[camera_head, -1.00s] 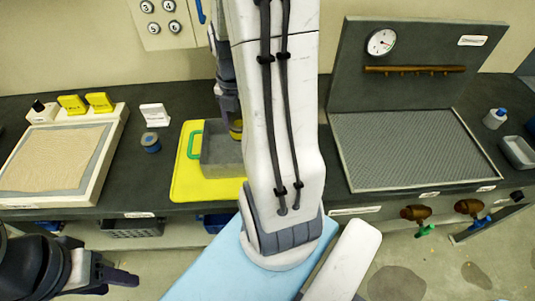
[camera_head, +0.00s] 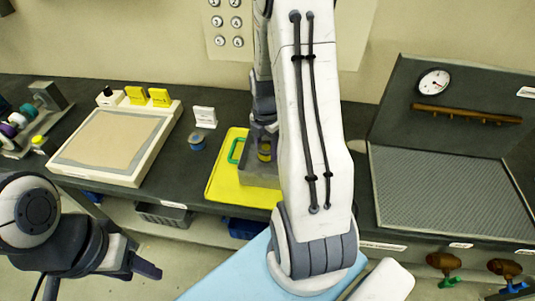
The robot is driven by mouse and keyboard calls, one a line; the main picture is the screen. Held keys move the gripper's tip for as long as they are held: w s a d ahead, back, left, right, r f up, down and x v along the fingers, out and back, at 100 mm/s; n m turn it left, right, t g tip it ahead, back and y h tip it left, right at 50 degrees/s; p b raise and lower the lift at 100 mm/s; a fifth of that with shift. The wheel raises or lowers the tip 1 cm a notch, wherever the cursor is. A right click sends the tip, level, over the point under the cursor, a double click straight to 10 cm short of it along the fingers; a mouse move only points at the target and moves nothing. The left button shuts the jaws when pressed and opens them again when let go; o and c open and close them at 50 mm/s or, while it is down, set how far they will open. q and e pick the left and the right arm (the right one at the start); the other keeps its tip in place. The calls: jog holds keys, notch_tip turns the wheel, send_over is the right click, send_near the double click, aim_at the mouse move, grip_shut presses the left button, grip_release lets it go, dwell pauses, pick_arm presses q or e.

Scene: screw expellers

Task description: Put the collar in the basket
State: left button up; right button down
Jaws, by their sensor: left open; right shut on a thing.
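The basket (camera_head: 250,172) is a grey open container with a green handle (camera_head: 236,151), standing on a yellow mat (camera_head: 222,186). My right gripper (camera_head: 264,146) points down over the basket and is shut on a small yellowish piece, apparently the collar (camera_head: 264,155). The collar is low, at or inside the basket's opening; I cannot tell whether it touches the bottom. My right arm hides the basket's right part. My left gripper (camera_head: 148,270) is open and empty, in front of the counter at the lower left, far from the basket.
A blue-topped pot (camera_head: 196,141) and a white card (camera_head: 204,117) stand left of the mat. A tray with a tan sheet (camera_head: 110,142) lies further left. A grey backed panel with a gauge (camera_head: 434,82) stands on the right. Dark crates (camera_head: 165,215) sit under the counter.

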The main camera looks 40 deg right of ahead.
aim_at(266, 157)
jog(key=shift+f+p, duration=0.3)
jog(key=shift+f, duration=1.7)
jog(key=shift+f, duration=0.2)
jog(key=shift+c, duration=0.6)
grip_release()
notch_tip(266, 157, up, 12)
jog(key=shift+a+r+b, duration=0.1)
jog(key=shift+r+b, duration=0.15)
jog(key=shift+b, duration=0.3)
